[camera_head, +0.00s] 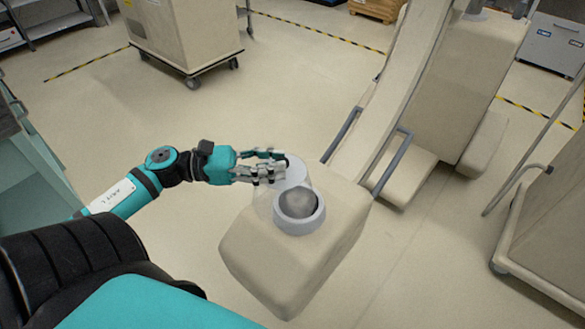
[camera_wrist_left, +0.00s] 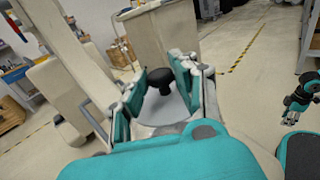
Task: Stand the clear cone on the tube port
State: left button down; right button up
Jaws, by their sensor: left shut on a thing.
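The clear cone (camera_head: 264,206) is a faint see-through shape with a pale grey top (camera_head: 296,174). In the left wrist view, a black knob (camera_wrist_left: 160,80) rises from its grey disc (camera_wrist_left: 158,130) between my fingers. My left gripper (camera_head: 276,167) is shut on the cone at this knob. The tube port (camera_head: 312,219) is a pale ring around a grey dome on the beige covered cart. The cone overlaps the port in the head view; I cannot tell whether it touches it.
The covered cart (camera_head: 255,255) bearing the port adjoins a tall slanted covered part (camera_head: 400,85) with grey handles. Another covered cart (camera_head: 185,35) on casters stands at the back left. The floor between is clear.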

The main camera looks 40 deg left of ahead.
aim_at(291, 168)
pick_arm(q)
jog(key=w, duration=0.1)
jog(key=w+d, duration=0.1)
jog(key=w, duration=0.2)
jog(key=shift+d+f, duration=0.2)
jog(key=shift+d, duration=0.1)
jog(key=shift+f, duration=0.35)
jog(key=shift+f+b, duration=0.35)
jog(key=shift+f, duration=1)
pick_arm(e)
jog(key=shift+t, duration=0.3)
jog(key=shift+w+a+r, duration=0.1)
jog(key=shift+w+r, duration=1.4)
jog(key=shift+w, duration=0.25)
pick_arm(q)
jog(key=shift+f, duration=0.15)
jog(key=c, duration=1)
grip_release()
jog(key=shift+c, duration=0.2)
pick_arm(e)
jog(key=shift+w+r, duration=0.35)
